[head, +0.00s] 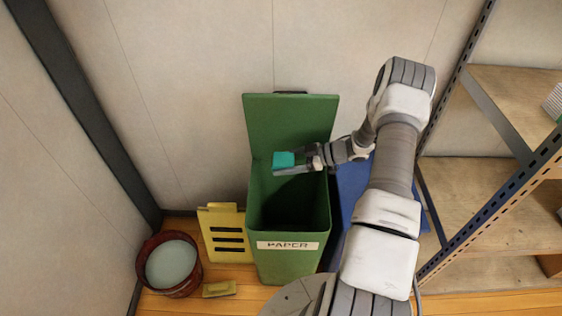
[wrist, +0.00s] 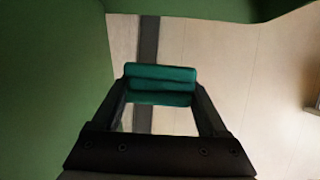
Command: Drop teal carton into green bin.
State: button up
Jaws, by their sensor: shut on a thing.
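The teal carton (head: 283,160) is a small box held between the fingers of my gripper (head: 295,166). In the wrist view the teal carton (wrist: 160,83) sits across the fingertips of my gripper (wrist: 160,95), which is shut on it. The green bin (head: 289,262) stands on the floor with its lid (head: 291,118) tipped open against the wall side and a "PAPER" label on its front. The carton and gripper are over the bin's opening, near its back left part. The bin's inside bottom is dark and hard to make out.
A yellow slotted panel (head: 226,236) leans left of the bin. A dark red bucket (head: 142,279) with pale contents and a small yellow block (head: 219,289) are on the floor. A blue thing (head: 350,188) is right of the bin. A metal-framed shelf (head: 487,189) stands at right.

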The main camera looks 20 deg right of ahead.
notch_tip(320, 180, down, 5)
jog(key=b, duration=0.3)
jog(key=shift+f, duration=0.15)
jog(key=o, duration=1.2)
jog(key=p+v, duration=0.2)
jog(key=v, duration=1.5)
jog(key=shift+s+d, duration=0.15)
jog(key=shift+d, duration=0.05)
